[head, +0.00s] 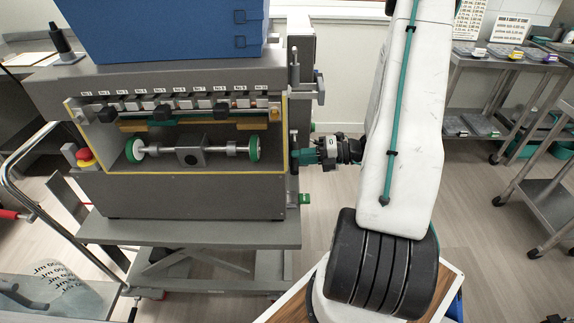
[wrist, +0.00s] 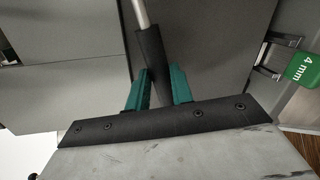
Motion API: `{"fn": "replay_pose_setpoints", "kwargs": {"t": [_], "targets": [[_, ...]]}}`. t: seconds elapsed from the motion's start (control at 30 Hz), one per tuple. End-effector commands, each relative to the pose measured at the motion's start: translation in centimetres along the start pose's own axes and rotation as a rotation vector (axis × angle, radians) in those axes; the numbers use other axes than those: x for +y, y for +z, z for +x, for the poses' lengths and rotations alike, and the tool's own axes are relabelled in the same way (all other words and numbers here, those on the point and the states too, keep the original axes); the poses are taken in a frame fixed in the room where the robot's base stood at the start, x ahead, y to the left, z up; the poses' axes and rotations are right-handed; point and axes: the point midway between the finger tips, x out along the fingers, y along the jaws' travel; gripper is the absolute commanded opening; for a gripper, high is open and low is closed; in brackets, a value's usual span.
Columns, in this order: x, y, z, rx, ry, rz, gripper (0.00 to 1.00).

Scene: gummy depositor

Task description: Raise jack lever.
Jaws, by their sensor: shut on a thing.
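The lever shows in the wrist view as a thin metal rod with a black grip (wrist: 150,48), running up and slightly left from between the fingers. My gripper (wrist: 160,78) has its two teal fingers on either side of the grip and is shut on it. In the head view my gripper (head: 299,157) reaches left to the right side of the grey depositor machine (head: 180,195). The lever is hard to make out there.
A green tag marked 4 mm (wrist: 305,68) hangs on a bracket right of the lever. The machine stands on a grey lift table (head: 190,233). A blue box (head: 165,30) sits on top. Steel carts (head: 505,62) stand at the right, with open floor between.

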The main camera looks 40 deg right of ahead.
Motion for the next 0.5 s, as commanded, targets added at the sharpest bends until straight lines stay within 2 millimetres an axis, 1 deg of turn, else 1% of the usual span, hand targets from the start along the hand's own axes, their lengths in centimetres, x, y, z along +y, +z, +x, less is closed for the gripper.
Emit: {"fn": "replay_pose_setpoints", "kwargs": {"t": [0.03,0.1,0.3,0.5], "targets": [[0.1,0.0,-0.4,0.003,-0.005,0.031,0.00],[0.4,0.1,-0.7,0.007,-0.007,0.068,0.00],[1.1,0.2,-0.8,0.022,-0.009,0.143,0.00],[1.4,0.2,-0.8,0.028,-0.010,0.173,0.00]]}}
